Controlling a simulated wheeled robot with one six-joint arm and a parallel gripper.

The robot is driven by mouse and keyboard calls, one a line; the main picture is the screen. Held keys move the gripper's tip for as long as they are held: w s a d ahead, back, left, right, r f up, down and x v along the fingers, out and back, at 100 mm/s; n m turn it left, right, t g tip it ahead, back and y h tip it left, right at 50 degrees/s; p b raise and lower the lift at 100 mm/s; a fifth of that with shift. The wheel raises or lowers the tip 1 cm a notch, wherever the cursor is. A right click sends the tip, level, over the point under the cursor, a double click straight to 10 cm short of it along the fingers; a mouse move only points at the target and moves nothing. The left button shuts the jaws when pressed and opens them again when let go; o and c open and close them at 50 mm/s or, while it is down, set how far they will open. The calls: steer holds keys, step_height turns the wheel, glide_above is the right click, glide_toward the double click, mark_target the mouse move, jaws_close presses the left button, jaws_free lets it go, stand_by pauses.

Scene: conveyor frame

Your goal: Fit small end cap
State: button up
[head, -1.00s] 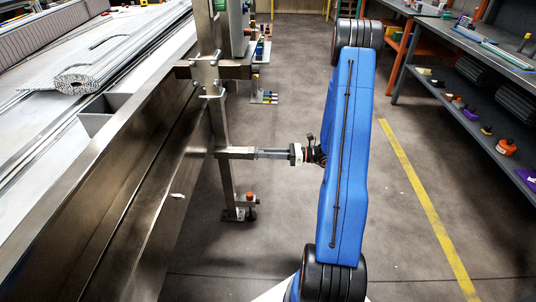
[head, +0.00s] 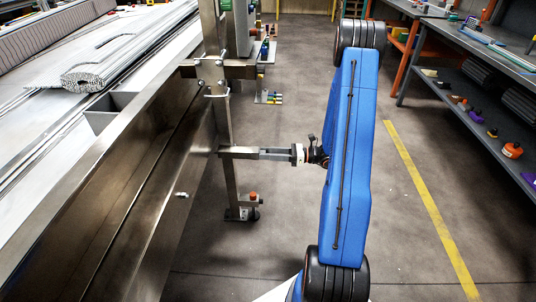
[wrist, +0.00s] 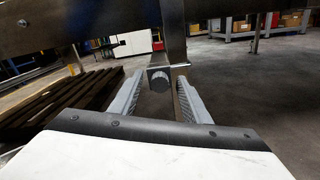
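My gripper (head: 263,154) is at the end of a short horizontal square tube (head: 236,152) that sticks out from the metal upright of the conveyor frame (head: 226,110). In the wrist view, the two grey fingers stand apart, one on each side of the tube end. A small dark end piece, which looks like the end cap (wrist: 158,79), sits at the tube's end between the fingertips. Whether it is fully seated cannot be told. The cap itself is too small to make out in the head view. The gripper looks open, with a gap showing between its fingers.
The upright's foot (head: 243,213) stands on the floor below my gripper. The long frame side (head: 150,190) fills the left. A workbench with shelves (head: 480,75) lines the right. The floor between, with a yellow line (head: 430,205), is clear.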

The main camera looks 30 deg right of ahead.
steer(key=shift+d, duration=0.1)
steer(key=v, duration=1.7)
steer(key=shift+s, duration=0.2)
steer(key=shift+d, duration=0.1)
steer(key=s+a+r+n+g+h, duration=0.3)
steer(key=a+r+n+g, duration=0.3)
steer(key=a, duration=0.5)
steer(key=s+a+r+n+g+h, duration=0.2)
steer(key=s+a+r+n+g, duration=0.25)
steer(key=a+r+n, duration=0.5)
steer(key=s+a+r+n+t+h, duration=0.2)
steer(key=s+a+r+n+h, duration=0.2)
steer(key=s+n+h, duration=0.1)
steer(key=s+a+r+n+t+h, duration=0.3)
steer(key=s+r+n+h, duration=0.1)
steer(key=s+n, duration=0.3)
steer(key=shift+s+a+r+n+h, duration=0.3)
steer(key=shift+s+h, duration=0.2)
steer(key=shift+s, duration=0.7)
